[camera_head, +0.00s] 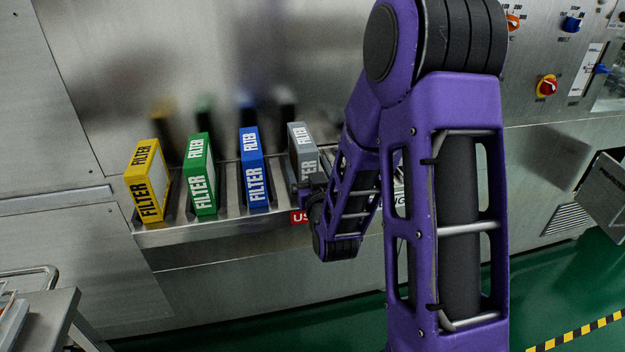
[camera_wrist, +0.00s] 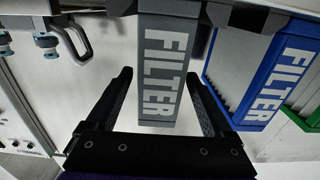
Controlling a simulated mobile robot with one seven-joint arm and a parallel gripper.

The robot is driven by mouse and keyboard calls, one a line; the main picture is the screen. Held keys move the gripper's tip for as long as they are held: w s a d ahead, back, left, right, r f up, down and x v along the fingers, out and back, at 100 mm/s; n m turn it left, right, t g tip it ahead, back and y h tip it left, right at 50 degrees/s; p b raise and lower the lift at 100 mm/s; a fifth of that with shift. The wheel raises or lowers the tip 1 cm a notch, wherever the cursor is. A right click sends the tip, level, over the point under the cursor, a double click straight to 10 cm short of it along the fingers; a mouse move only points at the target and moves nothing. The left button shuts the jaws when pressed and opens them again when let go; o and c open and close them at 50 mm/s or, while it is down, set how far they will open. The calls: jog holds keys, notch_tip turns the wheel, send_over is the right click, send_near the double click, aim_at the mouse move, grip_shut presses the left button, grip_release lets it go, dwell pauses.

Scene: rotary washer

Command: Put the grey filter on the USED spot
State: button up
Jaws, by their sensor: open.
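The grey filter (camera_head: 302,145) stands in the rack, to the right of the blue filter. It fills the middle of the wrist view (camera_wrist: 166,75), with its white FILTER lettering facing the camera. My gripper (camera_wrist: 158,76) is open, with one finger on each side of the grey filter and visible gaps between. In the head view my arm hides the gripper's fingers and the filter's lower part. A red label (camera_head: 299,217), of which only "US" shows, sits on the rack's front edge just below the grey filter.
Yellow (camera_head: 149,185), green (camera_head: 200,175) and blue (camera_head: 253,168) filters stand to the left in the rack (camera_head: 180,235). The blue one also shows close by in the wrist view (camera_wrist: 262,75). My arm hides the rack's right part. A metal cart (camera_head: 45,320) stands lower left.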

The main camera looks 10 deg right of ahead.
aim_at(309, 169)
jog(key=s, duration=0.2)
jog(key=s+p, duration=0.1)
jog(key=s, duration=0.1)
jog(key=shift+r, duration=0.3)
jog(key=p, duration=0.2)
jog(key=shift+p, duration=0.4)
jog(key=shift+s+p, duration=0.3)
jog(key=shift+p, duration=0.9)
jog(key=s+p, duration=0.1)
jog(key=p, duration=0.2)
jog(key=shift+s+f, duration=0.1)
jog(key=shift+s+f+p, duration=0.15)
jog(key=shift+s+p, duration=0.25)
jog(key=shift+p, duration=0.25)
